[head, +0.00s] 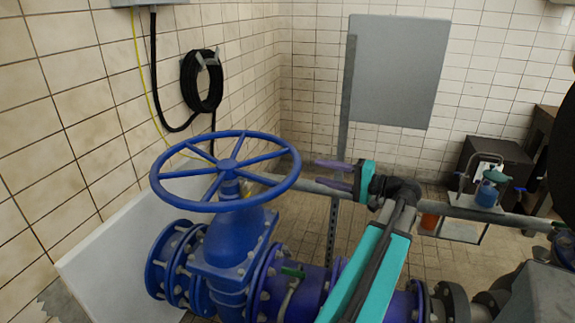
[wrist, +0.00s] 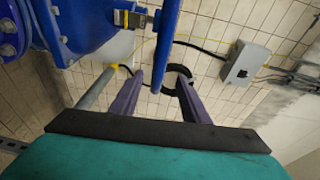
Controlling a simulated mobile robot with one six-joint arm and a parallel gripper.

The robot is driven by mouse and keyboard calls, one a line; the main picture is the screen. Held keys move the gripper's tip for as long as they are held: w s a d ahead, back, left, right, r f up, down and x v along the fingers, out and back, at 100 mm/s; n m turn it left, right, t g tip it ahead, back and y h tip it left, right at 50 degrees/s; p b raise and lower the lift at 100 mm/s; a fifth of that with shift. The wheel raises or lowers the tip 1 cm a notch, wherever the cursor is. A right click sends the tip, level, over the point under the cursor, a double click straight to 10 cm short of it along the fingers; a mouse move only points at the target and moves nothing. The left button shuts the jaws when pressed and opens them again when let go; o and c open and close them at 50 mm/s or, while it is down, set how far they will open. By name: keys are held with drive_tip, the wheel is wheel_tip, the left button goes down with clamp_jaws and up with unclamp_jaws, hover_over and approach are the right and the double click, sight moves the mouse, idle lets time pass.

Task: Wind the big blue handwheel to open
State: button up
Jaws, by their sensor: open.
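The big blue handwheel (head: 228,165) lies about flat on top of a blue valve (head: 235,245) in the head view, left of centre. It has several spokes and a thick round rim. My gripper (head: 316,172) is open at the right of the wheel, with its purple fingers pointing left towards the rim. In the wrist view, the rim (wrist: 166,40) shows edge-on as a blue bar between the two fingertips of my gripper (wrist: 158,77). I cannot tell if either finger touches it. The fingers hold nothing.
A grey pipe (head: 440,207) runs behind the wheel to the right. A white slanted panel (head: 115,260) stands left of the valve. A coiled black hose (head: 202,82) hangs on the tiled wall. A grey board (head: 398,70) is at the back.

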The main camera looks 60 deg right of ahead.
drive_tip(key=w+p, duration=0.3)
drive_tip(key=w, duration=1)
drive_tip(key=shift+w+a+f, duration=0.2)
drive_tip(key=shift+w+f, duration=0.1)
drive_tip(key=shift+f, duration=0.1)
clamp_jaws()
drive_tip(key=shift+d, duration=0.1)
